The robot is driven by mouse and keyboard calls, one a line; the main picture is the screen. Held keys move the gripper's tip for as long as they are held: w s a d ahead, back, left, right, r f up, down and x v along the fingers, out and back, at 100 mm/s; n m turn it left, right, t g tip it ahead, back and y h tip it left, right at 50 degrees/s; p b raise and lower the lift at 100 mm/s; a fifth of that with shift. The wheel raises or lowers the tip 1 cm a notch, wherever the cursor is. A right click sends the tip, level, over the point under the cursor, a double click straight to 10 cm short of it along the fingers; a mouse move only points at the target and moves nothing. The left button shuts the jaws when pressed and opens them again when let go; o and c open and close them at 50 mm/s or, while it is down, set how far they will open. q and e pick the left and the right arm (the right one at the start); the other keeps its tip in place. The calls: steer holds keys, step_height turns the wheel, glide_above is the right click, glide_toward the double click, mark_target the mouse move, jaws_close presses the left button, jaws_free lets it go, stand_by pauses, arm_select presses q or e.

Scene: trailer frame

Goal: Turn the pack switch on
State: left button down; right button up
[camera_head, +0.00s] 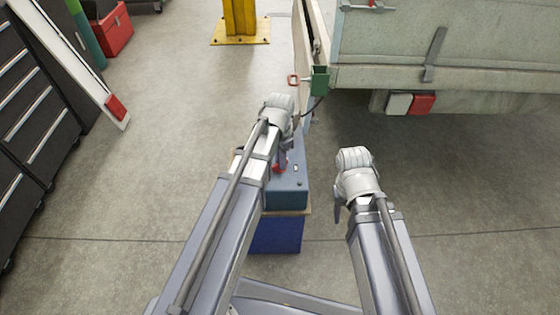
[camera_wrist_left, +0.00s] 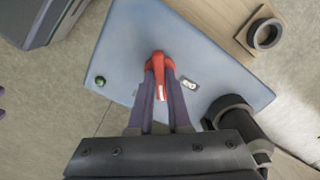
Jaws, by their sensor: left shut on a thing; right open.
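The pack is a blue-grey box (camera_head: 288,195) in the middle of the head view; its top face (camera_wrist_left: 215,60) fills much of the left wrist view. The pack switch is a red rotary handle (camera_wrist_left: 159,62) on that face, and it also shows in the head view (camera_head: 280,168). My left gripper (camera_wrist_left: 160,78) is shut on the red handle, with one finger on each side. A small green button or lamp (camera_wrist_left: 99,81) and a pale label (camera_wrist_left: 189,84) lie beside the switch. My right gripper (camera_head: 338,212) is open, to the right of the pack and apart from it.
The box stands on a darker blue base (camera_head: 275,236). A trailer (camera_head: 450,50) with a green fitting (camera_head: 319,80) is at the back right. A yellow post (camera_head: 240,20), red toolbox (camera_head: 110,32) and dark drawer cabinet (camera_head: 30,120) stand left. Floor right of the pack is clear.

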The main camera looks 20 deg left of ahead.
arm_select(q)
steer(key=m, duration=0.4)
steer(key=shift+m, duration=0.6)
steer(key=m, duration=0.3)
steer(key=c, duration=0.8)
jaws_free()
steer(key=shift+o, duration=0.2)
